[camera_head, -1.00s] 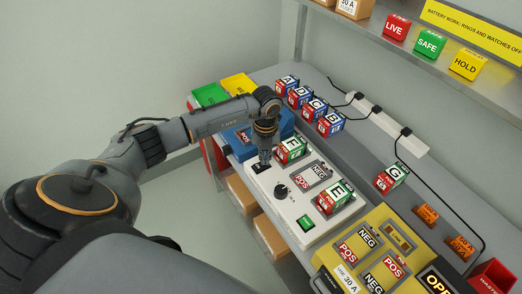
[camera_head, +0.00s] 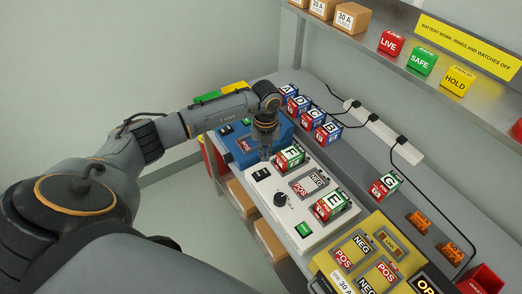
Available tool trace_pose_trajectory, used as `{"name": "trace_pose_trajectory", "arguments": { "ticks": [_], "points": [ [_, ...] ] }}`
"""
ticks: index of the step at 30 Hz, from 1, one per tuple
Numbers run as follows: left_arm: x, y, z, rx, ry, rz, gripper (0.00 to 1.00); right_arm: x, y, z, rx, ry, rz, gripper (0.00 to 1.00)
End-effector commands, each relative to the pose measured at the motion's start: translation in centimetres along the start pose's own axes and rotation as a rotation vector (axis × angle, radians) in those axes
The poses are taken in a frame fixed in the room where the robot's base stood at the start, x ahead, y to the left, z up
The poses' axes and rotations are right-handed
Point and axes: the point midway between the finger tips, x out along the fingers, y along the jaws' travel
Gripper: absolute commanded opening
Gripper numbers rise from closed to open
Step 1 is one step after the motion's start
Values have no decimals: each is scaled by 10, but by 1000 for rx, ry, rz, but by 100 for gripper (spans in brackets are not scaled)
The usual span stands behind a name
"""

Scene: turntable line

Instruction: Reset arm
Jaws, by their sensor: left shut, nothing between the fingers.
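My left arm comes in from the left and reaches over the workbench. My left gripper (camera_head: 265,154) points down above the back edge of the white panel (camera_head: 262,195), next to the block marked F (camera_head: 289,157). It is shut and empty; its fingertips are small in the view. The white panel has a dark switch (camera_head: 261,174), a black knob (camera_head: 280,200), a green button (camera_head: 303,229) and a block marked E (camera_head: 331,205). A blue unit (camera_head: 243,158) stands behind it, partly hidden by my arm. My right gripper is not in view.
Several lettered blocks (camera_head: 308,113) stand in a row at the back. A block marked G (camera_head: 384,187) stands to the right. A yellow unit (camera_head: 388,230) is in front. A power strip (camera_head: 407,152) with cables lies along the wall, below a shelf (camera_head: 445,90) with LIVE, SAFE and HOLD blocks.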

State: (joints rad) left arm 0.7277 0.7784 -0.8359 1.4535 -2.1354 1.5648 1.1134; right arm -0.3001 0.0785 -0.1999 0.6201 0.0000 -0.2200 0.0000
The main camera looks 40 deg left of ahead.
Motion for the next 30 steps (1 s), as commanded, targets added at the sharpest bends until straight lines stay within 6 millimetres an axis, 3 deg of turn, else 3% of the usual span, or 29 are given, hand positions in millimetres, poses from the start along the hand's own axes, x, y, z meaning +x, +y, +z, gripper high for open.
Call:
{"name": "trace_pose_trajectory", "arguments": {
  "ticks": [3,20,23,26,30],
  "points": [
    [-8,0,0,0,0,0,0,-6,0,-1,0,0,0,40],
    [-5,-5,-4,9,8,-18,0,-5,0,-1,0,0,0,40],
    [0,-29,-22,49,40,-110,0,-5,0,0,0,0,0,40],
    [3,-74,-58,111,101,-297,0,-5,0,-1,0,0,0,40],
    [-22,-153,-126,165,207,-685,0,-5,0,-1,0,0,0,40]
  ]
}}
